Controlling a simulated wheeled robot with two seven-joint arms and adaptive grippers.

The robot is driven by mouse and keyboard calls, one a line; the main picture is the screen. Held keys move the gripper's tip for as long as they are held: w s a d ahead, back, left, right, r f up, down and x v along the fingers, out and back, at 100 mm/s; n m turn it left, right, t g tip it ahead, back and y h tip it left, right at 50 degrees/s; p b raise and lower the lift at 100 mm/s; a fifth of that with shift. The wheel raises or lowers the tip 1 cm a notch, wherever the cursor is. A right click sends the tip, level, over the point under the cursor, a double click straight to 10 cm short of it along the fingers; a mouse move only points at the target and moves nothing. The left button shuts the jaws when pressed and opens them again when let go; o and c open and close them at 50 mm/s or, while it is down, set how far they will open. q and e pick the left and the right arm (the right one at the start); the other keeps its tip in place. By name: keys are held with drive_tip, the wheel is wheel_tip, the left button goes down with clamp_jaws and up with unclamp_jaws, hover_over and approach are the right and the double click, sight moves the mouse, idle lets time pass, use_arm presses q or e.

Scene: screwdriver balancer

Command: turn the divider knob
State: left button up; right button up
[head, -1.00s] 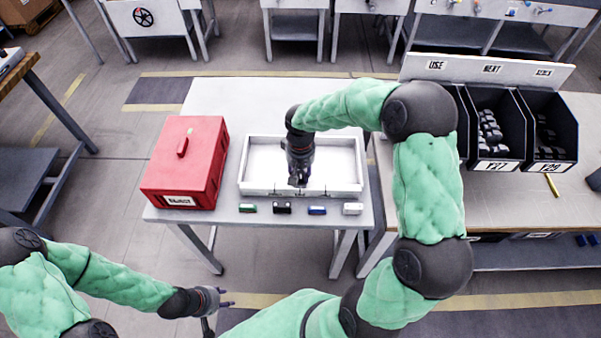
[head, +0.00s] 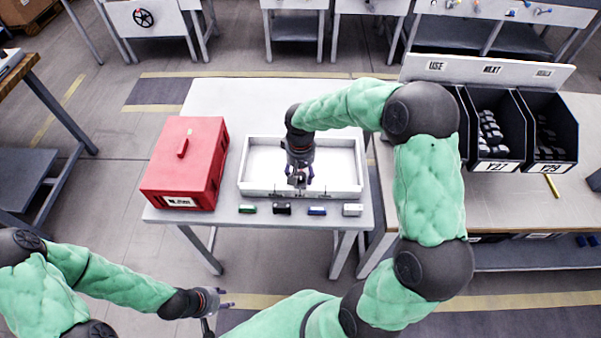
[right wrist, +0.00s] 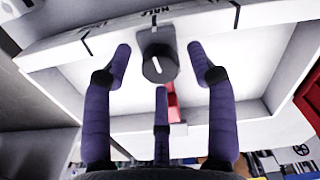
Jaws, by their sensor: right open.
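The divider knob (right wrist: 158,66) is a dark grey round knob with a white mark, set on the tray's front wall under a printed scale. My right gripper (right wrist: 159,62) is open, with its purple fingertips around the knob and visible gaps at the sides. In the head view my right gripper (head: 298,182) hangs at the front edge of the white tray (head: 345,188) and hides the knob. A red piece (right wrist: 174,104), perhaps the divider, shows inside the tray, partly behind a finger. My left gripper (head: 226,298) is open and empty, away from the table at lower left.
A red box (head: 185,160) labelled REJECT stands left of the tray. Several small coloured blocks (head: 317,211) line the table's front edge. Black bins (head: 491,135) with parts stand on the right bench. A yellow stick (head: 552,186) lies beside them.

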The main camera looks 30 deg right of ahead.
sight(301, 175)
wheel_tip(301, 175, up, 12)
drive_tip(key=shift+f, duration=0.2)
drive_tip(key=shift+f, duration=0.1)
idle(0.6)
